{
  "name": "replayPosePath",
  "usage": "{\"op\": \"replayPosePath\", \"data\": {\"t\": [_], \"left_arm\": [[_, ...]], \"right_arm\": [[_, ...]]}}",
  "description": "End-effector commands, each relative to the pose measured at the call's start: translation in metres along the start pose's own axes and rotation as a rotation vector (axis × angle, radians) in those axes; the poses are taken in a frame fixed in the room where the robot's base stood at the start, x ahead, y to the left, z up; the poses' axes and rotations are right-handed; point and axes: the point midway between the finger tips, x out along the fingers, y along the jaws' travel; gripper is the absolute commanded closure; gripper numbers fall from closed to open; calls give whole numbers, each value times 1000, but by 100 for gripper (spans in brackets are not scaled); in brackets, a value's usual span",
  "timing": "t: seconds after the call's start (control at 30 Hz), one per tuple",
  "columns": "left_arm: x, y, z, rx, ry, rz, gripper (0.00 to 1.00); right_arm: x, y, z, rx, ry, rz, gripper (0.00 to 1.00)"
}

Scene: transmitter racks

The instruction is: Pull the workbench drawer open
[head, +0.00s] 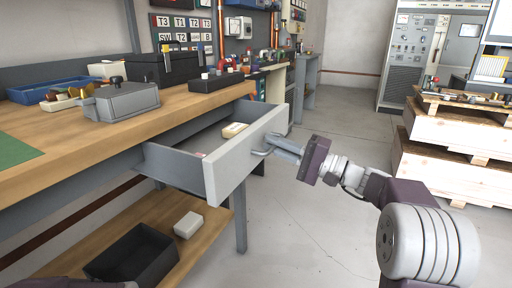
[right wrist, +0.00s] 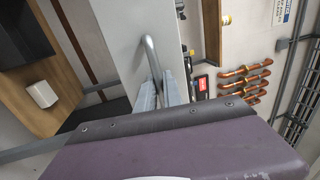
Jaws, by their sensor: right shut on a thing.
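The workbench drawer (head: 246,158) stands pulled out from under the wooden bench top (head: 200,98). Its pale front panel faces right, and a small light-coloured item (head: 234,130) lies inside. My right gripper (head: 272,148) is shut on the drawer's bar handle at the front panel. In the right wrist view the curved metal handle (right wrist: 150,55) runs down between the two fingers (right wrist: 160,95). The left gripper cannot be made out in the head view.
On the lower shelf (head: 160,212) are a black bin (head: 128,258) and a white block (head: 187,225). A grey lidded box (head: 120,102) and a blue tray (head: 50,90) stand on the bench. Wooden crates (head: 455,130) stand at the right. The floor (head: 320,230) between is clear.

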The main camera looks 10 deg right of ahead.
Motion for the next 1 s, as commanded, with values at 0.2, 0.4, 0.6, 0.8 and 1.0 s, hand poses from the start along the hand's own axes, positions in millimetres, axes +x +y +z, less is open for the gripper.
{"op": "replayPosePath", "data": {"t": [0.2, 0.4, 0.6, 0.8, 1.0], "left_arm": [[5, 0, 0, 0, 0, 0, 100], [5, 0, 0, 0, 0, 0, 100], [5, 0, 0, 0, 0, 0, 100], [5, 0, 0, 0, 0, 0, 100], [4, 0, 0, 0, 0, 0, 100]], "right_arm": [[-19, -1, 1, 2, -2, 4, 100], [-23, -2, 1, 3, -4, 4, 100], [-23, -2, 1, 3, -4, 4, 100], [-23, -3, 1, 2, -3, 3, 80], [-24, -4, 0, 1, -2, 2, 80]]}}
